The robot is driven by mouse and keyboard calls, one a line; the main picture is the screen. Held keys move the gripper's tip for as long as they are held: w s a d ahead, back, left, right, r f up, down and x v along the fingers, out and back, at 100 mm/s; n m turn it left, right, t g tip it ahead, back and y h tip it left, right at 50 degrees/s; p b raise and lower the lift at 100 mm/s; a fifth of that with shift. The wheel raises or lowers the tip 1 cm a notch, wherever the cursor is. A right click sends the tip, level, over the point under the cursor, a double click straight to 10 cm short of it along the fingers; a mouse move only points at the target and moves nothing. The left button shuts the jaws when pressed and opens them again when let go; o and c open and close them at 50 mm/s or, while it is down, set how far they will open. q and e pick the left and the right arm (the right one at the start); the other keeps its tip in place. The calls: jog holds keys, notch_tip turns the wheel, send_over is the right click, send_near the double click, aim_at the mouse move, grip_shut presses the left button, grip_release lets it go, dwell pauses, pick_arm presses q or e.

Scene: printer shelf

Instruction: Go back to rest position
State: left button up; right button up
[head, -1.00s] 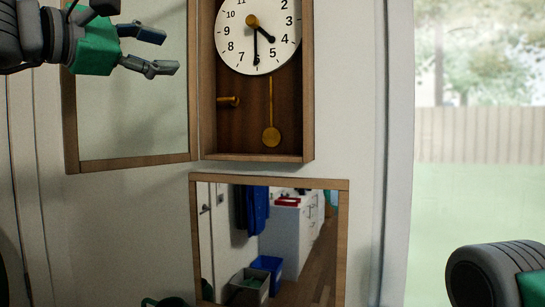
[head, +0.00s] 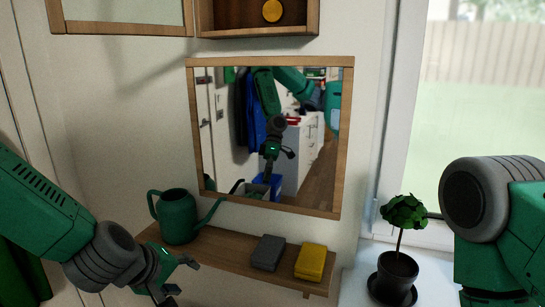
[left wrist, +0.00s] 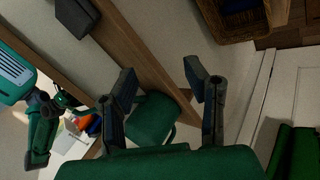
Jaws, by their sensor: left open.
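My left gripper (head: 180,280) is low at the left in the head view, in front of the left end of the wooden shelf. Its fingers are apart and nothing is between the tips. In the left wrist view the open fingers (left wrist: 160,72) point up the picture, with the green watering can (left wrist: 152,118) behind them. That can (head: 177,216) stands on the shelf in the head view; I see no grip on it. My right arm (head: 490,220) shows at the right edge; its gripper is out of view.
The shelf (head: 225,254) also holds a grey box (head: 268,252) and a yellow box (head: 311,261). A potted plant (head: 398,264) stands right, by the window. A mirror (head: 348,140) hangs above the shelf, reflecting a green arm.

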pick_arm(q)
jog(key=s+a+f+m+g+y+b, duration=0.1)
jog(key=s+a+f+m+g+b, duration=0.15)
jog(key=s+f, duration=0.7)
jog(key=s+a+f+m+g+y+b, duration=0.15)
jog(key=s+a+f+m, duration=0.35)
jog(key=f, duration=0.8)
jog(key=s+a+f+m+g+b, duration=0.1)
jog(key=s+f, duration=0.3)
jog(key=s, duration=0.4)
jog(key=s+a+f+m+g+b, duration=0.1)
jog(key=s+f+b, duration=0.1)
jog(key=s+f, duration=0.3)
jog(key=s, duration=0.3)
jog(key=shift+s+a+m+g+y, duration=0.15)
jog(key=shift+a+m+g+y, duration=0.2)
jog(key=shift+g, duration=0.05)
pick_arm(e)
notch_tip(320, 180, down, 8)
jog(key=shift+a, duration=0.15)
pick_arm(q)
jog(key=shift+a, duration=0.1)
pick_arm(e)
jog(key=shift+a, duration=0.1)
pick_arm(q)
jog(key=shift+a+f, duration=0.1)
jog(key=shift+a, duration=0.2)
pick_arm(e)
jog(key=shift+a+r, duration=0.1)
jog(key=shift+a, duration=0.2)
